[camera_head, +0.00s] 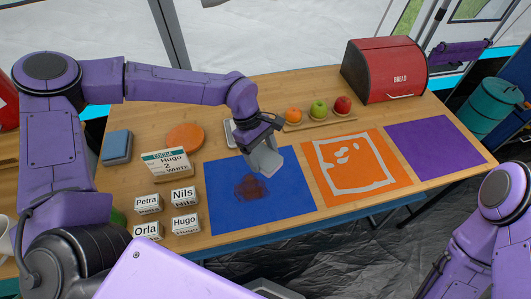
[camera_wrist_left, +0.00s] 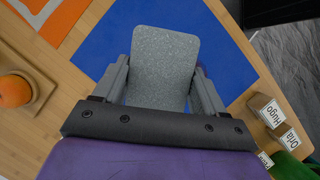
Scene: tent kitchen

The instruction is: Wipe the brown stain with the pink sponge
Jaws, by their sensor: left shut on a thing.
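The brown stain (camera_head: 250,188) is a dark patch on the blue mat (camera_head: 290,195). My left gripper (camera_head: 263,145) is shut on a grey speckled sponge (camera_head: 265,161) and holds it over the far part of the blue mat, beyond the stain in the head view. In the left wrist view the grey sponge (camera_wrist_left: 163,60) sits between the fingers, with the blue mat (camera_wrist_left: 228,62) behind it; the stain does not show there. I see no pink sponge in either view. Whether the sponge touches the mat is unclear. Part of my right arm shows at lower right, but its gripper does not.
An orange mat (camera_head: 375,187) with white marks and a purple mat (camera_head: 435,148) lie to the right. Several name blocks (camera_head: 184,196), a cocoa box (camera_head: 168,165) and a blue block (camera_head: 117,147) stand left. Fruit on a board (camera_head: 318,121) and a red bread box (camera_head: 385,70) stand behind.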

